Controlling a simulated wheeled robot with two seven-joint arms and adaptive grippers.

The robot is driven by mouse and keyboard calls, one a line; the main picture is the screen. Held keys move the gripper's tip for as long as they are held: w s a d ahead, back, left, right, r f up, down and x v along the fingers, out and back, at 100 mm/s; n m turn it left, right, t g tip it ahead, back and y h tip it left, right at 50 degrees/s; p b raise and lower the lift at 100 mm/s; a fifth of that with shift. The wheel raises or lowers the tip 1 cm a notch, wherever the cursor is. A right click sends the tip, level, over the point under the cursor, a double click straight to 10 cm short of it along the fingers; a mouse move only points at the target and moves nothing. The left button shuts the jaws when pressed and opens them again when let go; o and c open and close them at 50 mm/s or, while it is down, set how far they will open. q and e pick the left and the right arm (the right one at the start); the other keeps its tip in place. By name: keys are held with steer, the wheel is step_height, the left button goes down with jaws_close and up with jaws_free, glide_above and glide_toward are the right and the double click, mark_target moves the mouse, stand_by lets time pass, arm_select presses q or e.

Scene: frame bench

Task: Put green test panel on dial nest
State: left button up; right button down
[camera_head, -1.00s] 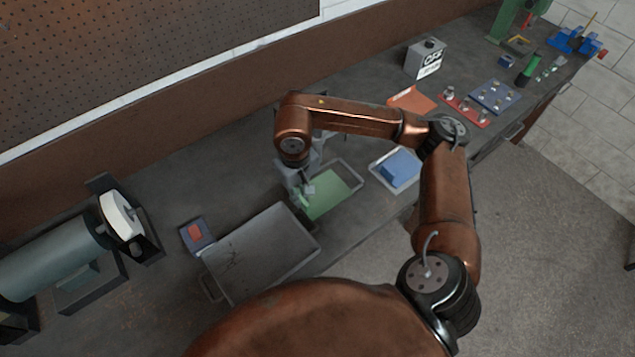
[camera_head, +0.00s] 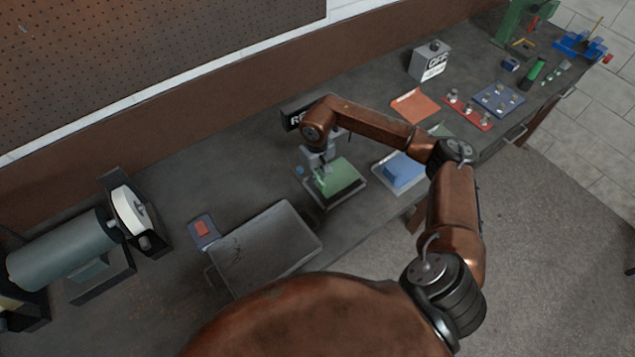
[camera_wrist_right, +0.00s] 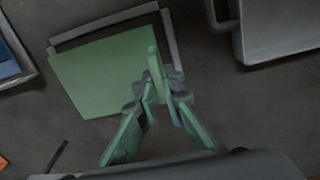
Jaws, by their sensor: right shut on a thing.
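The green test panel (camera_head: 342,179) is a flat light green plate in the head view, in front of my right wrist. It also fills the upper left of the right wrist view (camera_wrist_right: 105,72). My right gripper (camera_head: 324,177) is shut on an upright green tab at the panel's edge, seen close in the wrist view (camera_wrist_right: 160,92). A grey-rimmed tray (camera_head: 347,203) shows around the panel's edge, and its rim runs along two sides in the wrist view. I cannot tell whether the panel touches it. I cannot tell which thing is the dial nest. My left gripper is not in view.
A large grey tray (camera_head: 268,250) lies left of the panel, and a blue block (camera_head: 401,171) in a pale tray lies right. A red-topped blue pad (camera_head: 202,230), a motor with white wheel (camera_head: 128,215) and an orange sheet (camera_head: 414,106) are on the bench. A dark lettered sign (camera_head: 297,116) stands behind my arm.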

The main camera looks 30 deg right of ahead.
step_height(320, 180, down, 2)
steer(key=shift+f+p, duration=0.15)
steer(key=shift+p, duration=0.2)
steer(key=shift+s+a+f, duration=0.1)
steer(key=shift+f, duration=0.1)
steer(key=c, duration=2)
jaws_free()
steer(key=shift+c, duration=0.2)
steer(key=shift+r, duration=0.2)
step_height(320, 180, up, 12)
steer(key=shift+f+b, duration=0.1)
steer(key=shift+b, duration=1)
